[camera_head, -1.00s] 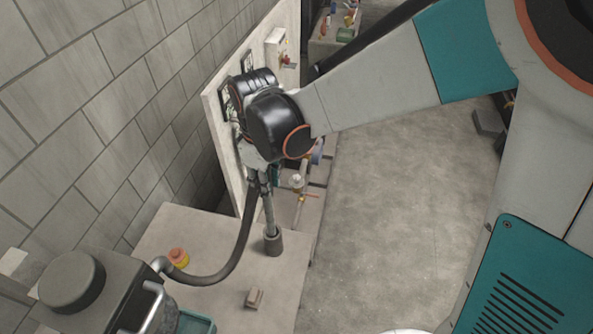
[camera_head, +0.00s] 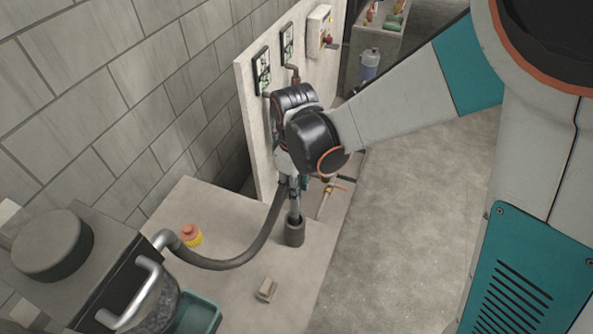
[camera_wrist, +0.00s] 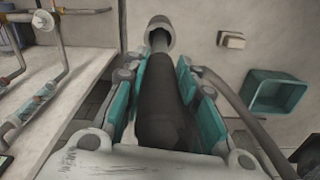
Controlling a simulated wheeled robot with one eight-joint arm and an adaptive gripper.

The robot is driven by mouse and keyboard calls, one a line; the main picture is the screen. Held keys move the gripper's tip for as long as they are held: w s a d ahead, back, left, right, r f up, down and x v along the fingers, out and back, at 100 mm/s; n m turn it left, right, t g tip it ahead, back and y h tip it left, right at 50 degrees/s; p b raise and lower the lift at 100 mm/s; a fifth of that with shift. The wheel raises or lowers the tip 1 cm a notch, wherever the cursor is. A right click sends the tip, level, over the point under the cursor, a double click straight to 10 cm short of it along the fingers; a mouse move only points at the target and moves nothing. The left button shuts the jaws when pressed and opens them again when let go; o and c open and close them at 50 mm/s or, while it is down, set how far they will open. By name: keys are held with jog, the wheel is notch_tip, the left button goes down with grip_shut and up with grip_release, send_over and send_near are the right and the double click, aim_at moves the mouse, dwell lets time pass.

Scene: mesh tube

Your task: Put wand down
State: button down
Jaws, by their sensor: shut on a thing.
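The wand, a dark grip with a thin metal tube (camera_head: 294,207), hangs upright below my gripper (camera_head: 291,180). In the wrist view, the dark wand (camera_wrist: 163,100) lies between the teal-padded fingers of my gripper (camera_wrist: 165,78), which are shut on it. The tube's far end meets a grey cylinder (camera_head: 294,233), which also shows in the wrist view (camera_wrist: 160,32). I cannot tell whether this is the wand's nozzle or a holder around it. A dark hose (camera_head: 252,247) curves from the wand to a machine (camera_head: 90,270) at lower left. My wrist partly hides the grip.
The pale tabletop (camera_head: 235,285) holds a small block (camera_head: 267,289) and a red-and-yellow item (camera_head: 191,235). A teal bin (camera_head: 198,314) stands by the machine. A panel with pipes (camera_head: 250,90) stands behind my wrist. Open floor lies at right.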

jog(key=shift+f+b, duration=1.5)
jog(key=shift+f, duration=1.2)
jog(key=shift+f, duration=0.2)
jog(key=c, duration=1.3)
grip_release()
notch_tip(320, 180, up, 12)
jog(key=p, duration=0.7)
jog(key=shift+r+p, duration=0.2)
jog(key=shift+p, duration=0.2)
